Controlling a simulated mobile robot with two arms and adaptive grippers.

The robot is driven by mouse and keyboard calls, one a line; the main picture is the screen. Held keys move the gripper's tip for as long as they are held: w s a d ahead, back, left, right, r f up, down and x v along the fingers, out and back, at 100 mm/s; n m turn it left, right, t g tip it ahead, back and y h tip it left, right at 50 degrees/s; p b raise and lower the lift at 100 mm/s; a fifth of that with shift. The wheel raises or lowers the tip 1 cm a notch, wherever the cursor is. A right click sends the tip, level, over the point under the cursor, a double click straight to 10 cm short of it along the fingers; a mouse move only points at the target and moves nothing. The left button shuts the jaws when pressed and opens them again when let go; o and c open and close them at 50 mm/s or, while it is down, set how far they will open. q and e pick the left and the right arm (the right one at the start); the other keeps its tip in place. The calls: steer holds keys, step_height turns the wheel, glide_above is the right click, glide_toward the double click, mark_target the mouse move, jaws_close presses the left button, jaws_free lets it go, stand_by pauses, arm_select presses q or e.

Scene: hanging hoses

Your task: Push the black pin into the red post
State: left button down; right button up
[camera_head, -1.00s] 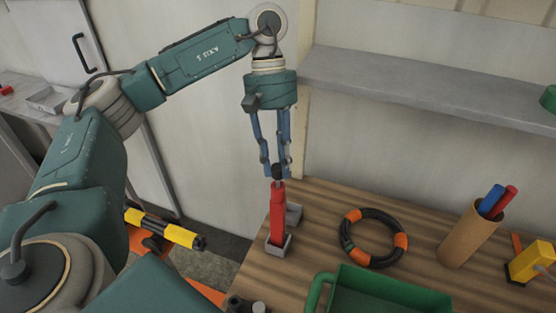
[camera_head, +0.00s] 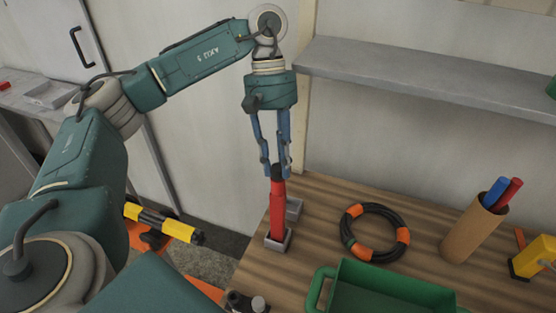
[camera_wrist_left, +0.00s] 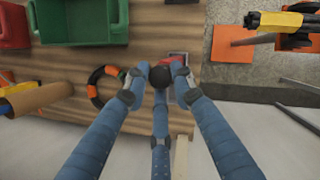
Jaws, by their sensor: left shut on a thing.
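The red post (camera_head: 278,212) stands upright in a grey base at the left edge of the wooden table. The black pin (camera_head: 277,172) sits upright at the post's top, its dark head close against the red, with no clear gap in the head view. My left gripper (camera_head: 277,168) points down over the post, its blue fingers shut around the pin. In the left wrist view the pin's round black head (camera_wrist_left: 160,76) shows between the fingertips, with part of the red post (camera_wrist_left: 175,62) behind it. How deep the pin sits is hidden. My right gripper is not in view.
A black and orange ring (camera_head: 374,232) lies right of the post. A green bin (camera_head: 385,290) stands in front of it. A brown tube (camera_head: 472,230) with red and blue sticks stands farther right. A grey shelf (camera_head: 420,80) runs along the wall above.

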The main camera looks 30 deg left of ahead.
arm_select(q)
steer(key=shift+f, duration=0.25)
steer(key=c, duration=1.4)
jaws_free()
steer(key=v, duration=1.2)
